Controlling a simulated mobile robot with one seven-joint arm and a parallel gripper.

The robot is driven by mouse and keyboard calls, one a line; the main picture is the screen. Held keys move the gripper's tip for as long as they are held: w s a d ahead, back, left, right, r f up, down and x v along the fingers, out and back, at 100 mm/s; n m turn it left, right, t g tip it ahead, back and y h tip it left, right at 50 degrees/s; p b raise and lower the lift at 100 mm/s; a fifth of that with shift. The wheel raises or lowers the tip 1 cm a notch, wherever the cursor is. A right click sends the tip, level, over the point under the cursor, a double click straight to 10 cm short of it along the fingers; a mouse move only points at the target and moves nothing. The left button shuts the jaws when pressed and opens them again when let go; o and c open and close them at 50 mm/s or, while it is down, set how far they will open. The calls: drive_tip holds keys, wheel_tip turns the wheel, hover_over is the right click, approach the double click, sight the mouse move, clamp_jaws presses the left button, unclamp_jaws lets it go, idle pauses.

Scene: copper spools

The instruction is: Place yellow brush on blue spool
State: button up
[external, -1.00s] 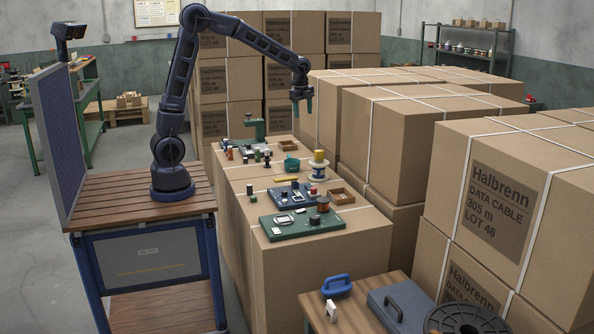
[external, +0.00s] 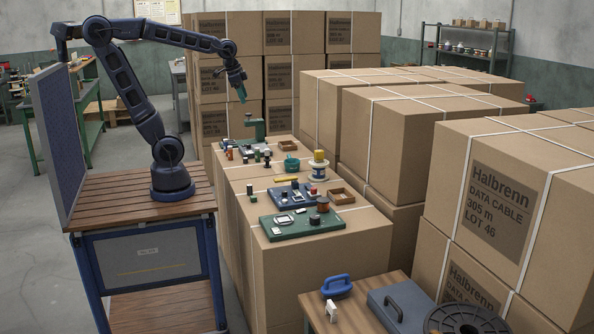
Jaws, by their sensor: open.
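A thin yellow bar that looks like the yellow brush (external: 286,180) lies flat among the items on the cardboard box in the middle. To its right stands a spool with a blue lower part (external: 318,174), a pale wide flange and a yellow piece on top. It is too small to tell whether the yellow piece is part of it. My gripper (external: 242,96) is open and empty, high in the air above the far left end of the box, well away from both things. Its green fingers point down and slightly right.
A green stand (external: 256,128), a teal bowl (external: 291,163), a brown open tray (external: 340,192), a blue tray (external: 290,196) and a green board (external: 300,224) with small parts crowd the box top. Tall cardboard boxes (external: 410,120) rise close on the right. Air above the items is clear.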

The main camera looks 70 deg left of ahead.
drive_tip(key=s+f+n+t, duration=0.1)
drive_tip(key=s+f+n, duration=0.1)
drive_tip(key=s, duration=0.7)
drive_tip(key=shift+s+d+f+n, duration=0.15)
drive_tip(key=shift+s+d+n, duration=0.15)
drive_tip(key=shift+n, duration=0.6)
